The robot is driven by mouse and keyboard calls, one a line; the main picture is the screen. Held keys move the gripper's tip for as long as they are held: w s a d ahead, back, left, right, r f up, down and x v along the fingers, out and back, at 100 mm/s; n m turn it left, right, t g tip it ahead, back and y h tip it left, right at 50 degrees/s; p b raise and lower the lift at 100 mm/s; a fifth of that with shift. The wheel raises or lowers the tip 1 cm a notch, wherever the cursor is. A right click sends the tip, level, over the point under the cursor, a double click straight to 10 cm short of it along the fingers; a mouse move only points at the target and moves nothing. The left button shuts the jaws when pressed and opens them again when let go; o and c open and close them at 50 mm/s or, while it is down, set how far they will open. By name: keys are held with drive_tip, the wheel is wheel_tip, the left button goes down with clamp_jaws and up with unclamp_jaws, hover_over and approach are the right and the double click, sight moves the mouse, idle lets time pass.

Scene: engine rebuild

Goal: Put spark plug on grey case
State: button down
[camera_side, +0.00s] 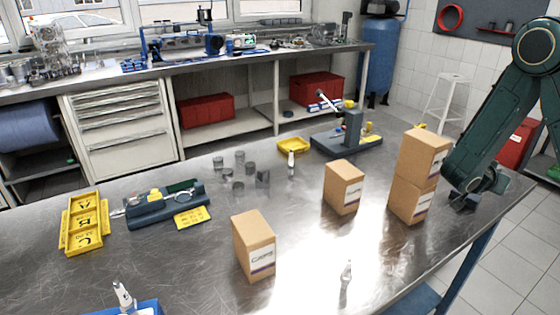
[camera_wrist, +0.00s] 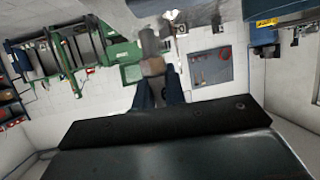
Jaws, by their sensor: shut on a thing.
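My gripper (camera_side: 466,202) is low over the right end of the steel table, just right of the stacked boxes. In the wrist view its fingers (camera_wrist: 158,92) are shut on a small grey part with a wider brownish band, which looks like a spark plug (camera_wrist: 152,66). Other white-tipped plugs stand on the table at the centre (camera_side: 291,163) and front (camera_side: 347,275); another plug (camera_side: 123,295) is at the blue case (camera_side: 148,307) at the bottom left. A grey-blue case (camera_side: 150,211) with small parts on it lies at the left, far from my gripper.
Two stacked cartons (camera_side: 410,204) stand beside my gripper, with single cartons (camera_side: 343,188) and (camera_side: 254,248) further left. A yellow lettered tray (camera_side: 84,222), grey cylinders (camera_side: 238,187) and a dark stand (camera_side: 348,142) are also on the table. The front middle is mostly clear.

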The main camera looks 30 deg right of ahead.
drive_tip(key=shift+f, duration=0.45)
drive_tip(key=shift+f, duration=0.15)
drive_tip(key=c, duration=1.5)
unclamp_jaws()
drive_tip(key=shift+o, duration=0.2)
drive_tip(key=shift+a+r, duration=0.15)
drive_tip(key=shift+r, duration=0.05)
drive_tip(key=v, duration=1.1)
drive_tip(key=shift+a, duration=0.35)
drive_tip(key=shift+s+r, duration=0.1)
drive_tip(key=shift+s, duration=0.1)
